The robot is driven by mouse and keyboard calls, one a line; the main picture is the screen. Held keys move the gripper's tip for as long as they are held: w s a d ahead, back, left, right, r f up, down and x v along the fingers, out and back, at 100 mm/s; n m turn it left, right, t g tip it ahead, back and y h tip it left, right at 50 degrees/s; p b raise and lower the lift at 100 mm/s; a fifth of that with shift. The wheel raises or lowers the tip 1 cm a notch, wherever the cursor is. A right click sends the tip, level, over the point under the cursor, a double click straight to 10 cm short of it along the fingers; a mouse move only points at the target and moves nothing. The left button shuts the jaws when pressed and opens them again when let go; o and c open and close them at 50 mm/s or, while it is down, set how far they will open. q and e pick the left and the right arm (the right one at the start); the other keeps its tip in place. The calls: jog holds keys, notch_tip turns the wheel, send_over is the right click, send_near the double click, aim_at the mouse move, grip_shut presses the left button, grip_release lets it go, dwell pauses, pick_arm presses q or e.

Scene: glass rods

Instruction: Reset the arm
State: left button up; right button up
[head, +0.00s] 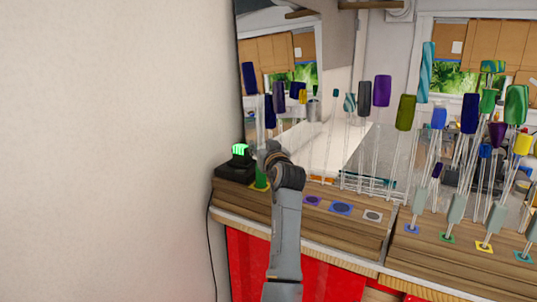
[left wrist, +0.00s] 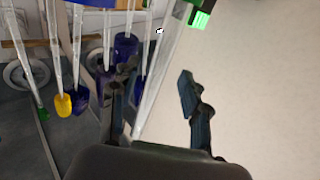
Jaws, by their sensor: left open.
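My left arm rises from the bottom of the head view, and my left gripper (head: 266,155) is at its far end, beside the black device with the lit green display (head: 239,150). In the left wrist view my left gripper (left wrist: 151,88) has its two dark fingers spread apart. A clear glass rod (left wrist: 160,85) crosses the space between the fingers in that view; I cannot tell whether it touches them. The green display also shows at the top of the left wrist view (left wrist: 200,19). My right gripper is not in view.
Several glass rods with coloured ends, such as a purple one (head: 382,91) and an olive one (head: 405,112), stand upright at the right. A wooden ledge (head: 385,240) has coloured round marks. A plain wall (head: 110,150) fills the left side.

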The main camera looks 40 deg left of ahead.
pick_arm(q)
jog(key=v, duration=0.8)
jog(key=shift+s+d, duration=0.25)
jog(key=shift+d, duration=0.05)
